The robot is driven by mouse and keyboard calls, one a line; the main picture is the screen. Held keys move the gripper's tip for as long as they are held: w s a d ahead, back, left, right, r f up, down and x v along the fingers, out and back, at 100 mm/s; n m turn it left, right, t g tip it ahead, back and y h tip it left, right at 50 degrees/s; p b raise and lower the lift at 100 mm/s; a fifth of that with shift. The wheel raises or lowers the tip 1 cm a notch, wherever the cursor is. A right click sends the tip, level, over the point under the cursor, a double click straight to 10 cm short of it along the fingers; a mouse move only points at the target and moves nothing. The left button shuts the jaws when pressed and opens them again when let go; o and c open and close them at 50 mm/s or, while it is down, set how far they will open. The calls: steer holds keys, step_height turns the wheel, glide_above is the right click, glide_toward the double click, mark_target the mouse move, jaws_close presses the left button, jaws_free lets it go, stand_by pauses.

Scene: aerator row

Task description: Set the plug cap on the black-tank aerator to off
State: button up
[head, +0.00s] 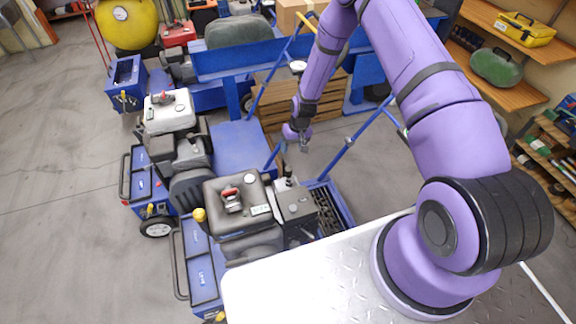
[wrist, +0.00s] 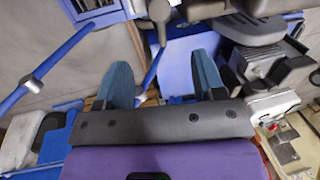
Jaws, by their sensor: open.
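The black-tank aerator (head: 222,218) stands in front of me in the head view, with a red-and-silver fuel cap on its tank and a grey engine block beside it. A small black upright piece (head: 288,177) at the block's far edge looks like the plug cap; it is too small to tell whether it is seated. My gripper (head: 303,142) is above and beyond that piece, apart from it. In the wrist view my gripper's two blue fingers (wrist: 165,78) are spread with nothing between them. I cannot pick out the plug cap in the wrist view.
A white-tank aerator (head: 168,113) stands behind to the left, and one with a dark green tank (head: 238,31) farther back. Blue handlebars (head: 345,148) slant up near my arm. A wooden crate (head: 275,98) stands behind my gripper. Shelves (head: 492,78) line the right.

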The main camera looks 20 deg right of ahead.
mark_target(288, 166)
steer(key=f, duration=0.3)
steer(key=a+f, duration=0.1)
steer(key=f, duration=0.3)
steer(key=a+f, duration=0.1)
steer(key=f, duration=0.2)
steer(key=shift+f, duration=0.25)
steer(key=shift+c, duration=0.4)
jaws_close()
